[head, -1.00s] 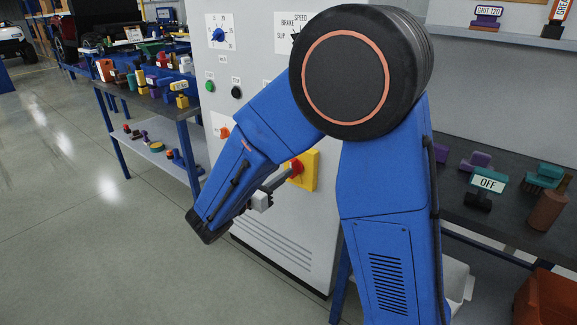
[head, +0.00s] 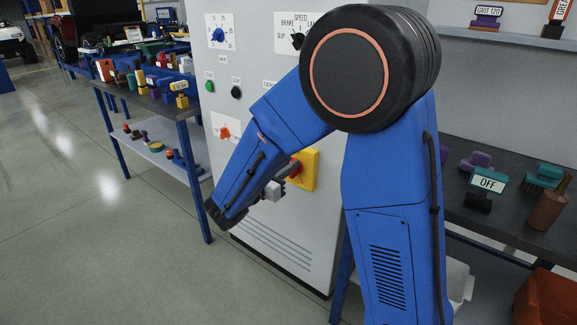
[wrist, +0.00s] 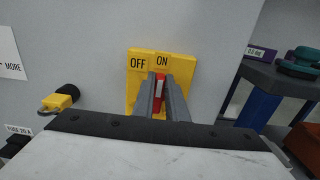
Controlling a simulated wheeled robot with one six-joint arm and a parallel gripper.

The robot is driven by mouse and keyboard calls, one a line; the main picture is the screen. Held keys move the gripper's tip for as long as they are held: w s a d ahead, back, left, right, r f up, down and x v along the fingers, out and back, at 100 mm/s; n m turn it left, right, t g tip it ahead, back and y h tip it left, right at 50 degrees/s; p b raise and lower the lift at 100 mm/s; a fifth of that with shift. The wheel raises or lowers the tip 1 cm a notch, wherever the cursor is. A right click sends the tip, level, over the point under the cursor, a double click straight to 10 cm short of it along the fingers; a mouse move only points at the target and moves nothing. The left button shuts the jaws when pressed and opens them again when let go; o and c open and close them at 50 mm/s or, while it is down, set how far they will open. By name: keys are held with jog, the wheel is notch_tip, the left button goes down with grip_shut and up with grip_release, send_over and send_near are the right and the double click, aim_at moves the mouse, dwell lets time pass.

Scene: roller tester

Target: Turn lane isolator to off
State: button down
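The lane isolator is a yellow plate (head: 309,168) with a red handle (head: 294,169) on the front of the grey cabinet. In the wrist view the plate (wrist: 134,89) carries an OFF label (wrist: 138,63) at upper left and an ON label (wrist: 162,60) to its right. The red handle (wrist: 160,86), with a white stripe, stands roughly upright below ON. My gripper (head: 284,177) is at the handle. In the wrist view its two fingers (wrist: 161,92) lie on either side of the handle. Whether they press on it cannot be told. The handle's lower part is hidden.
The cabinet (head: 270,235) has other knobs, including a blue dial (head: 218,35) and an orange knob (head: 224,133). A yellow padlock (wrist: 57,102) sits left of the isolator. Workbenches with small items stand left (head: 183,113) and right (head: 455,210). The floor in front is open.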

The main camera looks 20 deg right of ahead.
dwell(0.3)
jog(key=shift+w+a+f+n, duration=0.25)
jog(key=shift+w+f+n, duration=0.15)
jog(key=shift+n, duration=2.55)
jog(key=shift+w+a+f+n, duration=0.25)
jog(key=shift+f+n, duration=0.2)
jog(key=shift+n, duration=2.55)
jog(key=shift+w+a+f+n, duration=0.25)
jog(key=shift+w+f+n, duration=0.15)
jog(key=shift+n, duration=2.55)
jog(key=c, duration=1.8)
grip_release()
jog(key=shift+o, duration=0.2)
jog(key=v, duration=1.7)
jog(key=shift+s+a, duration=0.15)
jog(key=shift+s, duration=0.05)
